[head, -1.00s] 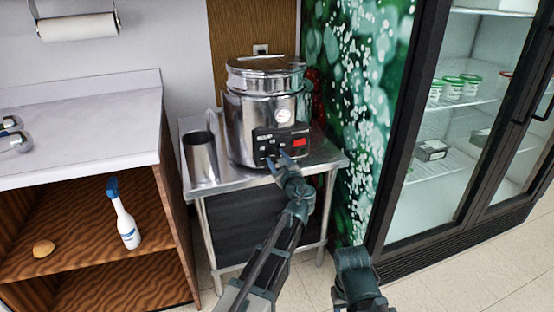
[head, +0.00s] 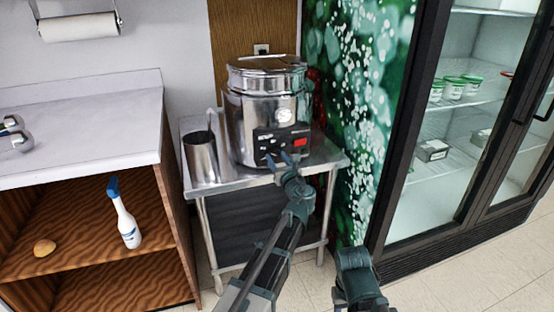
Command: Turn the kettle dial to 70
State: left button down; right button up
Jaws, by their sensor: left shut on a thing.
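The kettle (head: 250,108) is a large shiny steel pot with a lid and a round white gauge on its front. It stands upright on a steel table. Its black control panel (head: 265,137) with a red display (head: 300,142) faces me. My left gripper (head: 283,160) is at the panel's lower edge, its fingers closed on the kettle dial. The dial is hidden by the fingers, so I cannot read its setting. Part of my right arm shows at the bottom, but its gripper fingers are not visible.
A steel cup (head: 201,157) stands on the table (head: 225,183) left of the kettle. A counter (head: 80,125) is at left, with a spray bottle (head: 127,222) on the shelf below. A glass-door fridge (head: 395,215) stands at right. Floor shows between them.

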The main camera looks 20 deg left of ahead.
pick_arm(q)
jog(key=shift+s+f, duration=0.1)
jog(key=shift+c, duration=1.7)
grip_release()
jog(key=v, duration=1.3)
jog(key=shift+s+d, duration=0.3)
